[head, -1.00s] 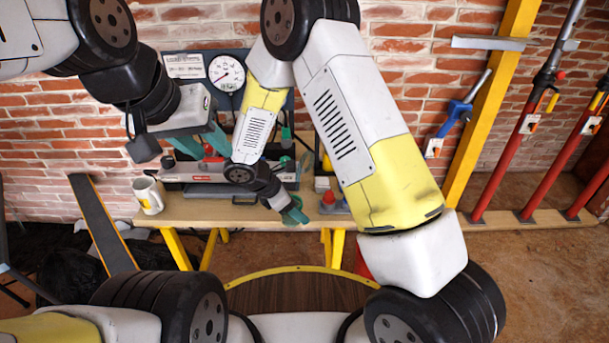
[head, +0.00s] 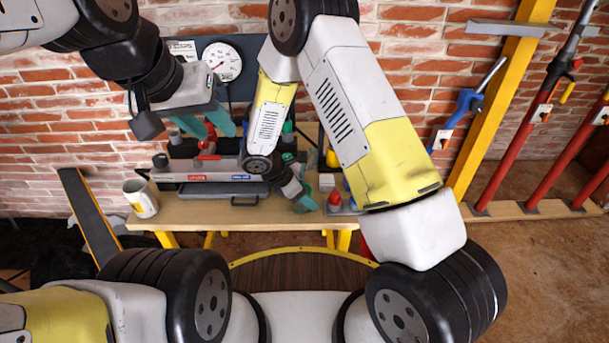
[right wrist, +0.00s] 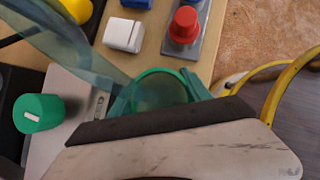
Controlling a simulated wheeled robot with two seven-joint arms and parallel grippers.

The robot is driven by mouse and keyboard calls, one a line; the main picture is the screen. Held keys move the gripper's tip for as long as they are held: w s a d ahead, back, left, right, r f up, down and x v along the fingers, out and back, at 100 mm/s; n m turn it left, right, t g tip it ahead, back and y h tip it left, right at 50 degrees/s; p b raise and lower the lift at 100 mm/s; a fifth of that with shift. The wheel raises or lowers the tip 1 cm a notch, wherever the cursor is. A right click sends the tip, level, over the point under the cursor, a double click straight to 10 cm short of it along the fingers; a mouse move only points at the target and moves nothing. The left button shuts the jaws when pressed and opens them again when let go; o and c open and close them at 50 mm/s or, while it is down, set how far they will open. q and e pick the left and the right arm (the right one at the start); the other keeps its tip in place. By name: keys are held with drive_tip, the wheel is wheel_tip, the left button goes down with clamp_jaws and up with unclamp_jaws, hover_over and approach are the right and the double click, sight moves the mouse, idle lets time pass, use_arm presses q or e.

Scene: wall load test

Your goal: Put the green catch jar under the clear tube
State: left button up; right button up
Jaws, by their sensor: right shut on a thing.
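The green catch jar (right wrist: 160,90) is between the teal fingers of my right gripper (right wrist: 160,97), which is shut on it. In the head view my right gripper (head: 303,198) is low over the bench's front part, right of the grey machine; the jar is mostly hidden there. A bluish see-through strip, seemingly the clear tube (right wrist: 65,45), slants from the upper left of the right wrist view to the jar's left side. I cannot tell whether its end is over the jar. My left gripper (head: 207,126) is open and empty before the wall panel.
A red button (right wrist: 184,24) on a grey base and a white block (right wrist: 123,35) stand close beyond the jar. A green knob (right wrist: 38,113) is at left. A mug (head: 141,199) stands at the left of the wooden bench (head: 200,213), with free wood beside it.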

drive_tip(key=shift+f, duration=0.15)
drive_tip(key=o, duration=1.4)
